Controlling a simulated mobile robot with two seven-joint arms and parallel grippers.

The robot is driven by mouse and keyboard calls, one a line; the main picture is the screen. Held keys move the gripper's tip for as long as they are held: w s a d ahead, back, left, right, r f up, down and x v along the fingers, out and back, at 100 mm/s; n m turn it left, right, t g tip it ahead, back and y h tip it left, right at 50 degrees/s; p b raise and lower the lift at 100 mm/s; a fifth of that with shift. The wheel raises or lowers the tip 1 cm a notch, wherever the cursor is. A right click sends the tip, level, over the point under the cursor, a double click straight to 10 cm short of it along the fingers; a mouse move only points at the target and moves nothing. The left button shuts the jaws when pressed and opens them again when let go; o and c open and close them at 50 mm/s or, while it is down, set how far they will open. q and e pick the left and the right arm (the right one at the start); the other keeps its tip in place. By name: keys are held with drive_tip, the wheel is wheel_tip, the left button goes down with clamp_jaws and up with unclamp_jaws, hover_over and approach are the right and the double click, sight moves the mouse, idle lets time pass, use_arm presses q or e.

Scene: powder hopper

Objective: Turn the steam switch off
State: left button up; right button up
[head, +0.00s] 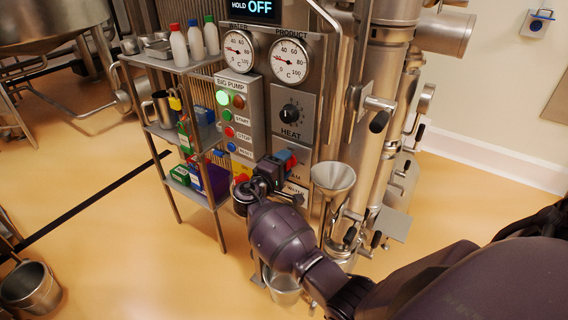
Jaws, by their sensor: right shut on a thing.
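My right gripper (279,163) reaches in from the lower right and is shut on the switch. The dark wrist and fingers hide part of the switch and the panel around it, so its exact turn is hard to tell. My left gripper is not in view.
A HEAT knob (290,111) and two dials are above. The BIG PUMP box (236,112) with several buttons is left, beside a shelf rack (172,131) of bottles and boxes. A steel funnel (333,177) and vertical pipes stand close right of my gripper.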

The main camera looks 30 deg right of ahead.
drive_tip(key=o, duration=0.9)
drive_tip(key=shift+o, duration=0.2)
drive_tip(key=shift+a, duration=0.1)
drive_tip(key=v, duration=1)
drive_tip(key=shift+s+a+b, duration=0.2)
drive_tip(key=shift+a+b, duration=0.1)
drive_tip(key=shift+b, duration=0.1)
drive_tip(key=shift+f, duration=0.1)
